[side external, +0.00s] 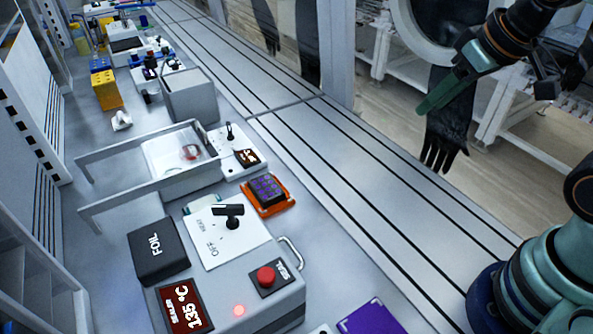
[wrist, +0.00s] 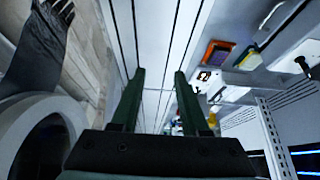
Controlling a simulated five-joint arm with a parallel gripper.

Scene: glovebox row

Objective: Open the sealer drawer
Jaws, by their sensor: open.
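The sealer (side external: 262,292) is a grey box at the bottom of the side view, with a red 135 °C display (side external: 186,306), a red button (side external: 266,276) and a small lit red lamp. A silver bar handle (side external: 291,253) stands out from its right-hand side. The drawer's edges are hard to make out, and no opening shows there. My gripper (side external: 428,104) is up at the right, well away from the handle, beside a hanging black glove. In the wrist view my gripper (wrist: 160,74) has its two green fingers apart with nothing between them.
A white plate with a black lever (side external: 230,222) and a black FOIL box (side external: 158,252) sit on the sealer. An orange tray (side external: 268,196) stands behind it. A purple item (side external: 374,318) lies at the front. The slotted metal bench (side external: 345,170) is clear.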

